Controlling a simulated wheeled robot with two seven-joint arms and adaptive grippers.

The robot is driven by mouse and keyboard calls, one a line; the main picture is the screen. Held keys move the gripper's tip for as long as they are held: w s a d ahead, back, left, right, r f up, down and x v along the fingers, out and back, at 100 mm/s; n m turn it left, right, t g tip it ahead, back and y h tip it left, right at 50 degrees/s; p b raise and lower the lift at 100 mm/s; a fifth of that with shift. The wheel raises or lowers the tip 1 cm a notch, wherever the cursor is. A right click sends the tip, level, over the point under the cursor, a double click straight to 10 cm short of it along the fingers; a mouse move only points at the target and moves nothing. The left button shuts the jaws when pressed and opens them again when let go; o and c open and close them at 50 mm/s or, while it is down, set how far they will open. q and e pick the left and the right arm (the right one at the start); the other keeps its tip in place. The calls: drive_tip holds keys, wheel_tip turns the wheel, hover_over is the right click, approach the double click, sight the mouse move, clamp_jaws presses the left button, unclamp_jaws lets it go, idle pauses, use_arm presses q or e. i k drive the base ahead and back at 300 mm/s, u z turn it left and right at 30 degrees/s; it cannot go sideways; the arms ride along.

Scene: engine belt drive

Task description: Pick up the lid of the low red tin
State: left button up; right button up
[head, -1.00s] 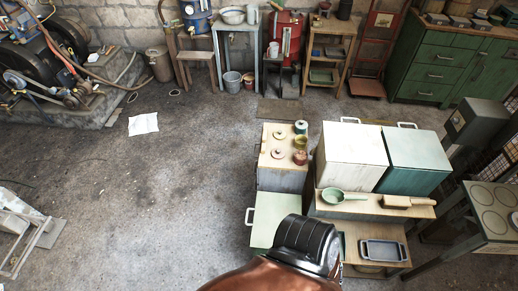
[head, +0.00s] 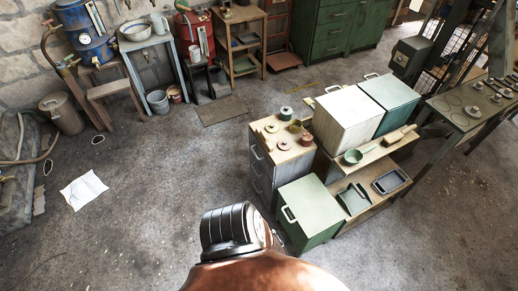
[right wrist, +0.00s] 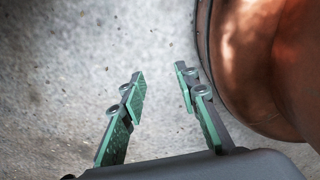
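Several small tins and knobbed lids stand on the wooden top of a grey drawer cabinet (head: 262,172), right of the middle in the head view. A red tin (head: 306,139) stands at the right edge of that top. Two low, flat reddish round pieces with knobs, one at the back left (head: 271,128) and one at the front (head: 283,146), lie nearby. I cannot tell which of these is the low red tin's lid. My right gripper (right wrist: 160,82) is open and empty over bare floor in the right wrist view. My left gripper is not in view.
A lidded green tin (head: 286,113) and an olive tin (head: 295,127) share the cabinet top. Beside it are a low green cabinet (head: 309,204), a tall white-topped cabinet (head: 347,113) and a shelf with a green ladle (head: 353,156).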

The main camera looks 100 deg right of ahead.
sight(284, 145)
drive_tip(key=z, duration=0.1)
drive_tip(key=i, duration=0.2)
drive_tip(key=z, duration=2.65)
drive_tip(key=i, duration=1.3)
drive_tip(key=z, duration=2.6)
